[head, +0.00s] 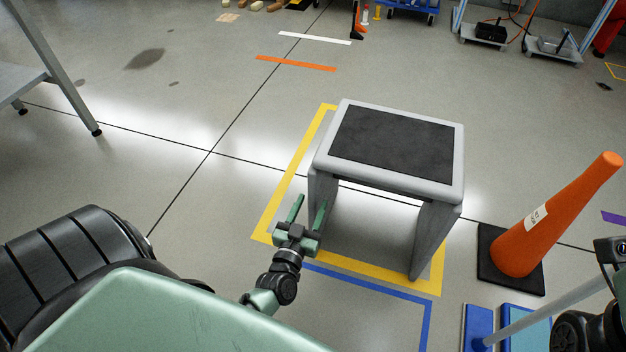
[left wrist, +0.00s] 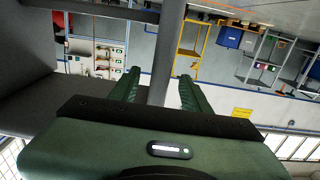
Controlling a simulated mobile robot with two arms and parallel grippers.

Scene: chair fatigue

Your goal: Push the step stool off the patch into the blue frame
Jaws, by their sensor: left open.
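The step stool (head: 438,182), light grey with a black tread, stands upright inside a yellow floor outline (head: 284,195). The blue frame (head: 375,288) is marked on the floor on the near side of the yellow outline, partly hidden by my body. My left gripper (head: 311,200) is open and low, at the stool's near left leg. In the left wrist view a grey post (left wrist: 168,50), apparently a stool leg, shows between the open fingers (left wrist: 160,76). I cannot tell whether they touch it. My right gripper is not in view.
An orange cone (head: 545,220) on a black base stands right of the stool. Blue panels (head: 480,325) and a grey pole (head: 535,315) are at the lower right. Floor left of the yellow outline is clear.

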